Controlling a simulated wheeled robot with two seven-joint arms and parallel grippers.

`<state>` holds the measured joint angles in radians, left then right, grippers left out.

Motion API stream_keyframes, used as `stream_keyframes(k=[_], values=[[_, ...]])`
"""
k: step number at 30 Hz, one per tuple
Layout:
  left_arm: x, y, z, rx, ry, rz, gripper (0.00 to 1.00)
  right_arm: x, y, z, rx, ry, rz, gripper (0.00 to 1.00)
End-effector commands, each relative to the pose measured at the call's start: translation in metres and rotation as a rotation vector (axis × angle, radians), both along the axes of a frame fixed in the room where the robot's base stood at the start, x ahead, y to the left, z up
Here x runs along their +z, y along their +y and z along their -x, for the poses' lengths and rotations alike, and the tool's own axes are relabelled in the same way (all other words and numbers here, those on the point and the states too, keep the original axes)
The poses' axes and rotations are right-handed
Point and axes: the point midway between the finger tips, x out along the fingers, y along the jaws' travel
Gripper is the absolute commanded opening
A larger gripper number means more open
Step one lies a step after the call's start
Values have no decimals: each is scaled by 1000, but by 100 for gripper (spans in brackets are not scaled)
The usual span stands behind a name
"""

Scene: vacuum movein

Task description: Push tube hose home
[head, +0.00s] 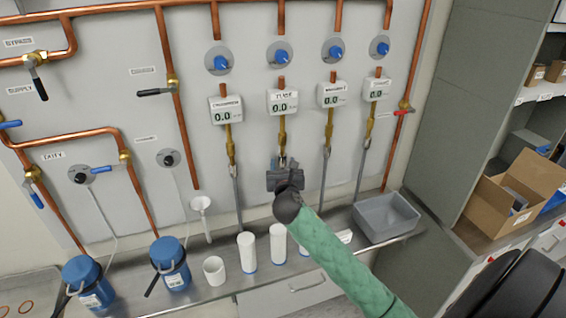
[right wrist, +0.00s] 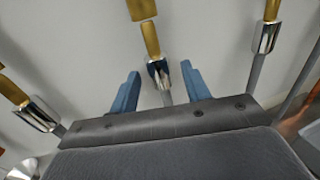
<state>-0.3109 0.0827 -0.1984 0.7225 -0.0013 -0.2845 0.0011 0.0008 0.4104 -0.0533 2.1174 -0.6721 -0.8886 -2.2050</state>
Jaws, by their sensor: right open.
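The tube gauge (head: 282,102) reads 0.0 on the wall panel, second from the left in its row. A brass fitting (head: 282,128) hangs below it. In the right wrist view, this brass fitting (right wrist: 151,38) runs down into the silver collar (right wrist: 159,73) of the tube hose. I cannot tell how deep it sits. My right gripper (head: 283,162) is just below the fitting. Its blue fingers (right wrist: 160,68) are open on either side of the collar, with gaps between them and it. The hose below is mostly hidden by the gripper. My left gripper is out of view.
Neighbouring hoses (head: 238,190) (head: 325,180) hang close on both sides. White cylinders (head: 247,252), blue-lidded jugs (head: 170,262) and a grey bin (head: 386,216) stand on the bench below. A shelf with a cardboard box (head: 515,200) is at the right.

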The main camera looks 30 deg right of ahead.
Motion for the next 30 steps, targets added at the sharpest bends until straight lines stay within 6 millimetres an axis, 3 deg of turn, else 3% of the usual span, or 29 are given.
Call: stream_keyframes(k=[8, 16, 23, 30], values=[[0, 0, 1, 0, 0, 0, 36, -1, -1, -1, 0, 0, 0, 47], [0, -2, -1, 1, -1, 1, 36, -1, -1, -1, 0, 0, 0, 0], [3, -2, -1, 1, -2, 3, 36, 3, -1, -1, 0, 0, 0, 0], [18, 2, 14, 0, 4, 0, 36, 27, -1, -2, 1, -2, 0, 0]])
